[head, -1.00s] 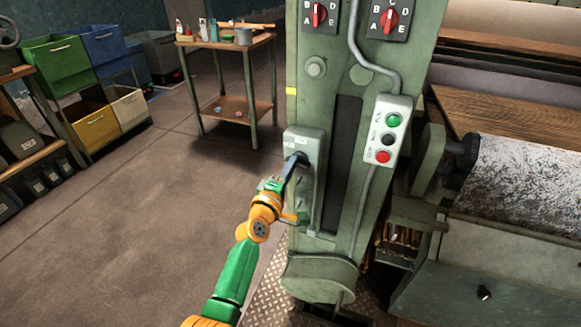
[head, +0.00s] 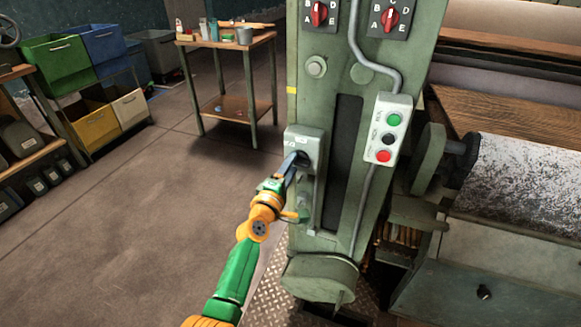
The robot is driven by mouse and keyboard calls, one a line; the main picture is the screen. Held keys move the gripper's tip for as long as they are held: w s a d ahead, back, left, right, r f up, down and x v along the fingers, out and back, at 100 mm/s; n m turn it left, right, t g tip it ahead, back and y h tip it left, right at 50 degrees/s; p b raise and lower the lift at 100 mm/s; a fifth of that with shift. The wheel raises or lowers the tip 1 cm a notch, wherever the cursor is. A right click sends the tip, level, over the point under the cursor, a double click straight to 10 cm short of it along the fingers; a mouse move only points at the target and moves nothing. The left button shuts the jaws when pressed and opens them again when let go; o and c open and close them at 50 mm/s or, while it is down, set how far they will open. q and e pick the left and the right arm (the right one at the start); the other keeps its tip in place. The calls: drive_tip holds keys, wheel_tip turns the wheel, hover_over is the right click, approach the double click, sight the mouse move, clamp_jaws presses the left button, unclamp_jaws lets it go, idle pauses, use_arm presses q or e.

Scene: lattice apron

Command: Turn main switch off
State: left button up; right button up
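The main switch box (head: 308,140) is a grey-green housing on the left side of the green machine column. A dark round part of the switch shows on its front, largely covered by my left gripper (head: 293,163). My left arm comes up from the bottom, and the gripper's tip is against or right in front of the switch. I cannot make out the fingers well enough to tell whether they are open or shut. My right gripper is out of view.
A button box (head: 387,130) with green, black and red buttons is on the column's right. Red rotary selectors (head: 319,14) sit above. A small table (head: 226,42) and coloured bins (head: 92,122) stand back left. The floor on the left is clear.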

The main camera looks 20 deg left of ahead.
use_arm(q)
drive_tip(key=shift+s, duration=0.1)
drive_tip(key=s+p, duration=0.1)
drive_tip(key=s, duration=0.6)
drive_tip(key=shift+a, duration=0.15)
drive_tip(key=shift+w, duration=0.1)
